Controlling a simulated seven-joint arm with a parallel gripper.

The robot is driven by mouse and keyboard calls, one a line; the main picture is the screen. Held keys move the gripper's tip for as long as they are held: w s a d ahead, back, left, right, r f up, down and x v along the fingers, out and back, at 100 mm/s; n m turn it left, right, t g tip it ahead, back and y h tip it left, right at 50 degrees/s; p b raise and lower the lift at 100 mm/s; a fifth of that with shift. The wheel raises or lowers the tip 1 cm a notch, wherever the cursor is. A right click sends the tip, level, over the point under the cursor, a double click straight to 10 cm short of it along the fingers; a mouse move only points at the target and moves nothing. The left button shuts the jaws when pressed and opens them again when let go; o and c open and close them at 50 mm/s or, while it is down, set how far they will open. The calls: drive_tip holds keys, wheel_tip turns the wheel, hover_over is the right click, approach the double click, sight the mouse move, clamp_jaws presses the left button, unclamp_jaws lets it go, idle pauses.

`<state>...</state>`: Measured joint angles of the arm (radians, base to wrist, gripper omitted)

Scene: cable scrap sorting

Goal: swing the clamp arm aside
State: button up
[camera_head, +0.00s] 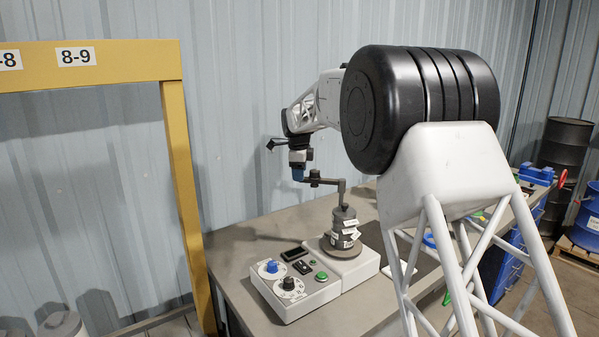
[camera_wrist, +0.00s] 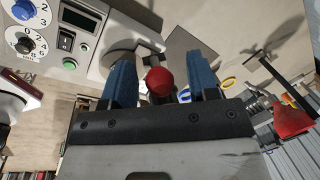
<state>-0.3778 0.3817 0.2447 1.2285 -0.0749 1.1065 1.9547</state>
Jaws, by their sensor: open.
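The clamp arm (camera_head: 328,182) is a dark grey bar that reaches left from a short post above a grey cylinder with white labels (camera_head: 343,228). The cylinder stands on the round plate of a white machine (camera_head: 318,280). In the wrist view a red ball knob (camera_wrist: 159,82) shows between the two blue fingers of my gripper (camera_wrist: 164,62). The fingers are open, with a gap on each side of the knob. In the head view my gripper (camera_head: 298,173) is at the bar's left end; the knob is hidden there.
The machine has a blue dial (camera_head: 271,266), a black dial (camera_head: 288,284), a dark display (camera_head: 294,253) and a green button (camera_head: 321,276). A yellow frame (camera_head: 178,170) stands at the left. Blue bins and barrels are at the far right. A yellow ring (camera_wrist: 228,83) lies on the table.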

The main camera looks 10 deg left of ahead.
drive_tip(key=shift+r, duration=0.1)
wheel_tip(320, 180, up, 7)
drive_tip(key=s, duration=0.1)
drive_tip(key=shift+s+r, duration=0.2)
drive_tip(key=shift+s, duration=0.1)
idle(0.3)
drive_tip(key=shift+d, duration=0.1)
drive_tip(key=s+d+r+n, duration=0.2)
drive_tip(key=s+d+n, duration=0.3)
drive_tip(key=s+d, duration=0.9)
drive_tip(key=s+d+r+n, duration=0.1)
drive_tip(key=s+d+n, duration=0.3)
drive_tip(key=s+d, duration=0.95)
drive_tip(key=s+d+f+n, duration=0.3)
drive_tip(key=s+f, duration=0.2)
drive_tip(key=s, duration=0.7)
drive_tip(key=s+d+f+n, duration=0.2)
drive_tip(key=s+f, duration=0.3)
drive_tip(key=s, duration=0.6)
drive_tip(key=s+d+f+n, duration=0.3)
drive_tip(key=s+f, duration=0.1)
drive_tip(key=s, duration=0.8)
drive_tip(key=shift+s+d+f+n, duration=0.3)
drive_tip(key=shift+d+f, duration=0.1)
